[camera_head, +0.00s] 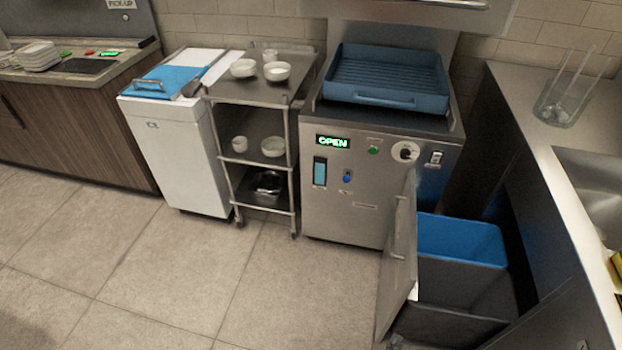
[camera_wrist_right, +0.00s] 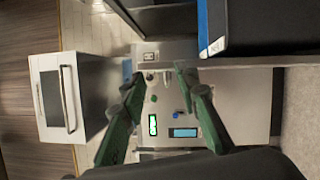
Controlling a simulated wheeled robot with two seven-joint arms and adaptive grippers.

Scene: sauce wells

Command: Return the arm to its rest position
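My right gripper (camera_wrist_right: 159,80) shows in the right wrist view as two green fingers with dark tips. The fingers are spread apart, and nothing is held between them. The steel machine's front panel, with its lit display and switches, lies beyond them. In the head view, a small grey part at the bottom edge, by the foot of the open door, may belong to my right arm; too little shows to tell. My left gripper is in neither view.
The steel machine (camera_head: 345,222) has a blue rack (camera_head: 385,82) on top. Its open door (camera_head: 397,262) stands beside a blue-lined bin (camera_head: 460,240). A shelf cart (camera_head: 262,97) with bowls and a white chest (camera_head: 180,150) stand left. A counter (camera_head: 530,135) borders the right. Floor at left is clear.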

